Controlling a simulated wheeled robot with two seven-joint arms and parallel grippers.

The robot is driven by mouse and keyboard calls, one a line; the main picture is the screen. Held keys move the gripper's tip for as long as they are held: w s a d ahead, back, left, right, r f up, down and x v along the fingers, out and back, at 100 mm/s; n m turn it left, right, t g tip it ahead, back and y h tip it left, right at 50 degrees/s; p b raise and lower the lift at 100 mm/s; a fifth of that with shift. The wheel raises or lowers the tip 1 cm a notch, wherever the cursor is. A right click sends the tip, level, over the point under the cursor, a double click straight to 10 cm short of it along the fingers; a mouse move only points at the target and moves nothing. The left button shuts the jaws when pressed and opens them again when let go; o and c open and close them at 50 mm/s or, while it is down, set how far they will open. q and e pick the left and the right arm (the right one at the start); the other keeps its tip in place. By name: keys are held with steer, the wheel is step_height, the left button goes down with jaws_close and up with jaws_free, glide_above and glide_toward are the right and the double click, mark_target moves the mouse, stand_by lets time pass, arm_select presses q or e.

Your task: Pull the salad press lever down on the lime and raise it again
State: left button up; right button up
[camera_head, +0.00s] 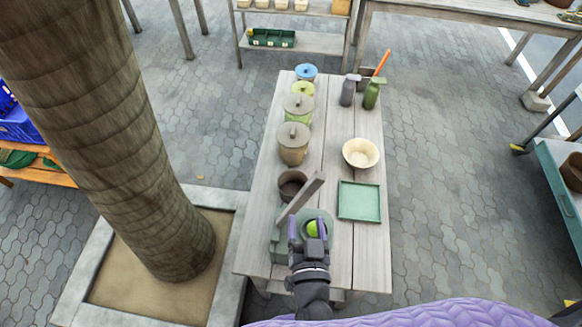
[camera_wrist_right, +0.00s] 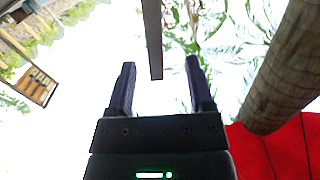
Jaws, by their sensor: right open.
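The salad press (camera_head: 281,246) is a pale green body near the front of the wooden table. Its grey-brown lever (camera_head: 302,198) is raised and slants up to the right. In the right wrist view, the lever (camera_wrist_right: 153,38) hangs down from the top edge, with its end between the lines of my two fingers. The bright green lime (camera_head: 312,229) sits at the press, partly hidden by my right gripper (camera_head: 308,230). That gripper is open and empty, above the front of the press. In the wrist view, the gripper (camera_wrist_right: 161,80) has its fingers apart. My left gripper is not in view.
A dark brown pot (camera_head: 292,186) stands just behind the lever. Lidded jars (camera_head: 293,143) line the table's left side. A cream bowl (camera_head: 360,153) and a green tray (camera_head: 359,201) lie to the right. A thick trunk (camera_head: 120,150) rises left of the table.

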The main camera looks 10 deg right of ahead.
mark_target(314, 188)
steer(key=r+m+h, duration=0.1)
steer(key=w+r+m+h, duration=0.1)
steer(key=r+m+h, duration=0.1)
steer(key=shift+w+d+r, duration=0.15)
steer(key=shift+d+r, duration=0.05)
steer(key=shift+d, duration=0.05)
steer(key=b+x, duration=0.1)
steer(key=x, duration=0.4)
steer(key=b+x, duration=0.1)
steer(key=x, duration=0.2)
steer(key=shift+w+d+b, duration=0.2)
steer(key=shift+d+b, duration=0.1)
steer(key=shift+w+d, duration=0.2)
steer(key=shift+w, duration=0.05)
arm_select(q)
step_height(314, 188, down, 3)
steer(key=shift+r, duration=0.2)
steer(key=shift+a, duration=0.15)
arm_select(e)
jaws_close()
